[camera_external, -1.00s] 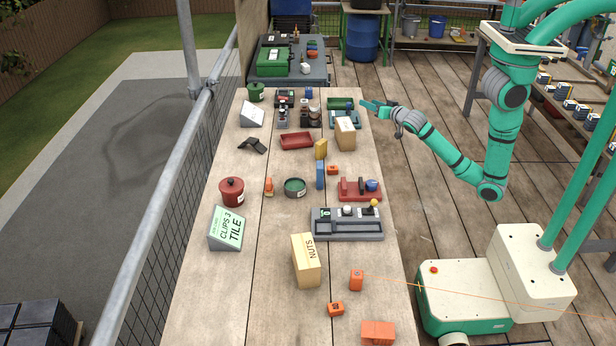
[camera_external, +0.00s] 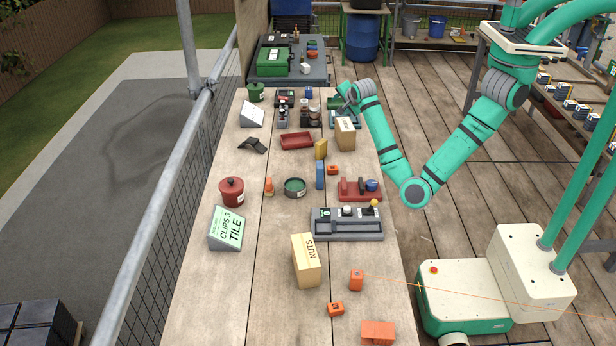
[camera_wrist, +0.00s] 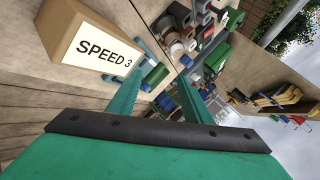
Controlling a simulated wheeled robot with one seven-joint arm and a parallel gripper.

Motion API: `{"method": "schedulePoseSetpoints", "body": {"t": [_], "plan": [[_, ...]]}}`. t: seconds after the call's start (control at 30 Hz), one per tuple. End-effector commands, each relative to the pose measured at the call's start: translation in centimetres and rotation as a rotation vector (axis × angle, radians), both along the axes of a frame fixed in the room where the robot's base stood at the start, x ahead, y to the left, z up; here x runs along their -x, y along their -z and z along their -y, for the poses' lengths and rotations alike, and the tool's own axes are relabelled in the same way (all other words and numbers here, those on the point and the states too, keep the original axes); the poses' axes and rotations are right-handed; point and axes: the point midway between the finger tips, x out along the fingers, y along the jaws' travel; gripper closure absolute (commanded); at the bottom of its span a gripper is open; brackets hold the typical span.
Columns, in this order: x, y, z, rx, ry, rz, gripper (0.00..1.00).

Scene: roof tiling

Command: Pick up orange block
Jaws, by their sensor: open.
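Several orange pieces lie on the wooden table, and I cannot tell which one the task means. A small upright orange block (camera_external: 357,280) and a lower orange piece (camera_external: 335,309) lie near the front, with a larger orange block (camera_external: 378,333) at the front edge. Another small orange block (camera_external: 333,170) sits mid-table by the blue and yellow blocks. My gripper (camera_external: 342,92) is over the table's far right, behind the cardboard box (camera_external: 346,133). In the wrist view, its teal fingers (camera_wrist: 160,92) are apart and empty. No orange block shows clearly there.
The box marked SPEED 3 (camera_wrist: 95,45) is close beside my fingers. A NUTS box (camera_external: 306,262), grey tray (camera_external: 347,225), red tray (camera_external: 360,190) and red pot (camera_external: 232,191) stand on the table. Bare table lies at front left.

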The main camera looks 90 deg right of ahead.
Motion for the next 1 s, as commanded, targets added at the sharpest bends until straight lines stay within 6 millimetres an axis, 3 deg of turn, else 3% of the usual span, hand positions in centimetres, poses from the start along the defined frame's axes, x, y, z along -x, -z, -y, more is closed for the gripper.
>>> {"method": "schedulePoseSetpoints", "body": {"t": [0.1,0.33,0.47,0.7,0.83,1.0], "plan": [[-2.1,0.1,-3.2,-0.127,0.035,0.046,0.55],[-4.7,0.7,-9.6,-0.380,0.132,0.100,0.55],[-5.3,1.1,-13.6,-0.544,0.229,0.111,0.55],[-4.6,1.9,-20.3,-0.816,0.476,0.080,0.55],[-4.1,2.0,-22.5,-0.894,0.569,0.054,0.55],[-3.8,2.5,-23.6,-0.927,0.614,0.037,0.55]]}}
